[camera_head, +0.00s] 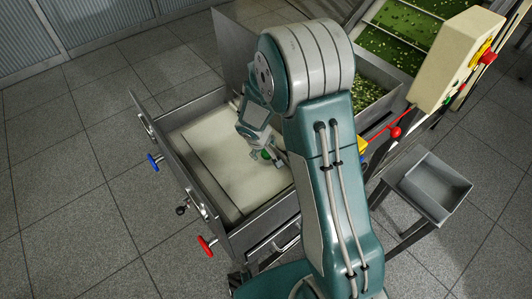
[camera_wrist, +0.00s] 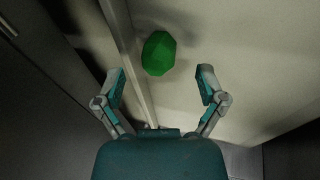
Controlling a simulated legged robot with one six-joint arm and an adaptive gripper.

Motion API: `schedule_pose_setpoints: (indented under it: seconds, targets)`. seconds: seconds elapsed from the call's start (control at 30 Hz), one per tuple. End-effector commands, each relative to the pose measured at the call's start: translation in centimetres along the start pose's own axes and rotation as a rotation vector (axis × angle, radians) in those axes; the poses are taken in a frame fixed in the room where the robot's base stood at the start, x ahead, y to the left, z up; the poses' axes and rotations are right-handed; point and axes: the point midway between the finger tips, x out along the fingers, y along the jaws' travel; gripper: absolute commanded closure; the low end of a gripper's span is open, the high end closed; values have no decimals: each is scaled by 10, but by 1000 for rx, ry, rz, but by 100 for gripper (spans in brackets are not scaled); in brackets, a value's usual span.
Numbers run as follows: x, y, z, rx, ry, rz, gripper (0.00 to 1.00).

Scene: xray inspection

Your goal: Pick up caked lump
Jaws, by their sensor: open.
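The caked lump (camera_wrist: 158,53) is a green, faceted, roundish piece. In the wrist view it lies on a pale flat surface, just beyond my open fingertips and between their lines. In the head view the lump (camera_head: 265,154) shows as a small green patch beside my gripper (camera_head: 263,150), partly hidden by it. In the wrist view my gripper (camera_wrist: 161,82) has its two fingers spread wide, with nothing between them. The exact height of the gripper above the surface is hard to tell.
The lump lies inside a metal tray (camera_head: 220,195) with raised walls. Blue and red handles (camera_head: 207,246) stick out at its left side. A conveyor with green bits (camera_head: 405,35), a control box (camera_head: 458,58) and a small empty bin (camera_head: 436,184) stand at the right.

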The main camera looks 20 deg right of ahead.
Motion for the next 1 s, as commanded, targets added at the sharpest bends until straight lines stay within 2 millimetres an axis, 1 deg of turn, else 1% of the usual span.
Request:
schedule_pose_setpoints:
  seconds: [0.03, 0.13, 0.23, 0.4, 0.43, 0.47, 0.5, 0.6, 0.63, 0.9, 1.0]
  targets:
    - [8, 0, 0, 0, -2, 0, 10]
    - [17, 0, 0, 0, 0, 0, 10]
    - [20, 0, 0, 1, 1, 1, 10]
    - [20, 0, 0, 1, 1, 1, 10]
    - [20, 0, 0, 1, 1, 1, 19]
    - [20, 0, 0, 1, 1, 1, 33]
    - [20, 0, 0, 1, 1, 1, 50]
    - [20, 0, 0, 1, 1, 1, 89]
    - [20, 0, 0, 1, 1, 1, 90]
    - [21, 0, 1, 0, -1, -1, 90]
    - [18, 1, 0, 1, 0, 0, 90]
